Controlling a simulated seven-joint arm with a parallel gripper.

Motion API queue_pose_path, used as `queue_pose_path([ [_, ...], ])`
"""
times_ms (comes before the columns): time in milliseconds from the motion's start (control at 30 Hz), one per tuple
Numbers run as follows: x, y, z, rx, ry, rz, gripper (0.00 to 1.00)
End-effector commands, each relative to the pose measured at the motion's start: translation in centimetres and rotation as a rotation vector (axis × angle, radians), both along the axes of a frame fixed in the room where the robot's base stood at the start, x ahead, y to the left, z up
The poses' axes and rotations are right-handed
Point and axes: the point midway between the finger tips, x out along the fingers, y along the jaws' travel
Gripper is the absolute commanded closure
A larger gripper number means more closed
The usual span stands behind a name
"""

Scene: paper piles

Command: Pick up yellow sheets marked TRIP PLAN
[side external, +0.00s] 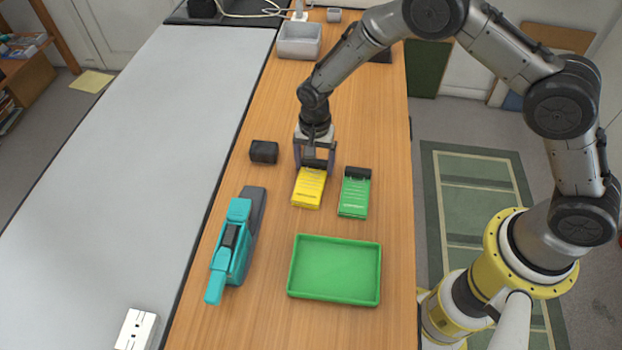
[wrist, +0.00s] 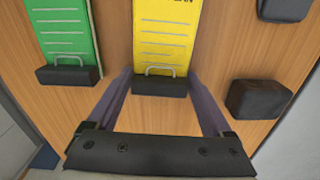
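A yellow pile of sheets (side external: 308,189) lies on the wooden table, with printed lines on it. In the wrist view the yellow pile (wrist: 163,35) has a black clip (wrist: 160,86) with a wire loop at its near end. Only the end of its heading, "LAN", shows at the top edge. My gripper (side external: 315,172) is low over the clip end of the pile. In the wrist view its fingers (wrist: 160,82) are apart, one on each side of the clip; I cannot tell whether they touch it. A green pile (side external: 355,196) with a black clip lies to the right in the side view.
An empty green tray (side external: 335,270) sits nearer the camera. A teal and grey tool (side external: 234,247) lies to its left. A black block (side external: 264,151) stands left of my gripper and also shows in the wrist view (wrist: 258,98). A grey bin (side external: 299,41) is at the far end.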

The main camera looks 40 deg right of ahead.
Motion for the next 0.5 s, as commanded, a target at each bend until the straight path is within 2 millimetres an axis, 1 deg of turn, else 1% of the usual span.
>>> queue_pose_path([
  [33,0.01,0.01,0.03,0.0,0.0,0.0,0.43],
  [200,0.01,0.0,0.04,0.0,0.0,0.0,0.73],
  [500,0.05,0.02,0.27,0.001,-0.002,0.0,0.73],
])
